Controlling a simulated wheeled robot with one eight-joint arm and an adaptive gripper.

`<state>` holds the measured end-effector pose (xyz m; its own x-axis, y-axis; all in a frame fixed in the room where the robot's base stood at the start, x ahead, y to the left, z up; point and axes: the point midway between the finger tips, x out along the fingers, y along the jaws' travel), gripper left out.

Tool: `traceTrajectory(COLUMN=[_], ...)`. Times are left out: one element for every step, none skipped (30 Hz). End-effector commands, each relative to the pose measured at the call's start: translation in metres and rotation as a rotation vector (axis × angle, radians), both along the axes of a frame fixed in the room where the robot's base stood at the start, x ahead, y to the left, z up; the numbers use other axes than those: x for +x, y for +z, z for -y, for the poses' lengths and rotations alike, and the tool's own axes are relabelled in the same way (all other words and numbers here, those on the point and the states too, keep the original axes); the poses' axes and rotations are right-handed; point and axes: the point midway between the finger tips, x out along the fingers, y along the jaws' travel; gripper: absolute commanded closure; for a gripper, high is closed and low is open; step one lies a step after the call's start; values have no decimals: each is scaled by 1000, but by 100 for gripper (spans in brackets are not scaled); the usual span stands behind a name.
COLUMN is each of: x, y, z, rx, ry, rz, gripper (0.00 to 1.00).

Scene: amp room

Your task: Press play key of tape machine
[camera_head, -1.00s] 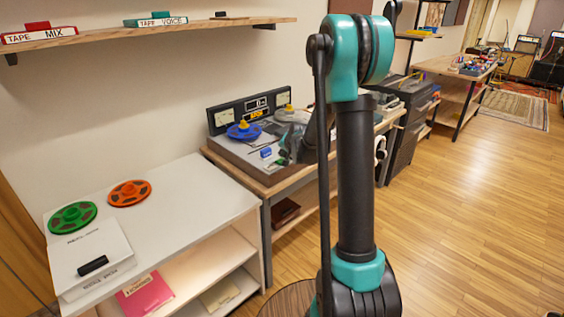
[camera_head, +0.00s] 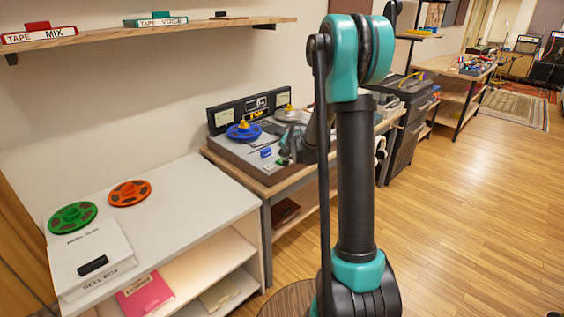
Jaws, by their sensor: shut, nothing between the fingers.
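The tape machine (camera_head: 238,155) sits on a wooden bench, its upright meter panel (camera_head: 222,119) at the back with a small display and a lit yellow sign below it. A blue reel (camera_head: 243,131) with a yellow hub is on its left, and a grey reel (camera_head: 285,115) with a yellow hub is on its right. A small blue block (camera_head: 265,152) stands on its front deck. My gripper (camera_head: 285,157) is shut and empty over the right front of the deck. It and my arm hide that part, so I cannot make out the play key or any contact.
A white shelf unit (camera_head: 180,186) at the left holds a green reel (camera_head: 73,217), an orange reel (camera_head: 130,193) and a white reel box (camera_head: 85,250). A wall shelf (camera_head: 190,28) above carries tape boxes. The wooden floor at right is open.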

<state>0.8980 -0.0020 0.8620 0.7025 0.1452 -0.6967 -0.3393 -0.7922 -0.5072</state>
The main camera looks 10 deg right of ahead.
Motion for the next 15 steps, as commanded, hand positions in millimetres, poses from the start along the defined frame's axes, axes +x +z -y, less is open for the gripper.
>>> traceTrajectory(x=[0,0,0,0,0,0,0,0,0,0,0,0,0,0,0], y=[0,0,0,0,0,-1,-1,-2,-3,-4,-5,-7,-7,-8,-8], z=[0,0,0,0,0,0,0,0,0,0,0,0,0,0,0], rx=[0,0,0,0,0,0,0,0,0,0,0,0,0,0,0], ry=[0,0,0,0,0,0,0,0,0,0,0,0,0,0,0], rz=[0,0,0,0,0,0,0,0,0,0,0,0,0,0,0], gripper=[100,100,100,100,100,100,100,100,100,100,100,100,100,100,100])
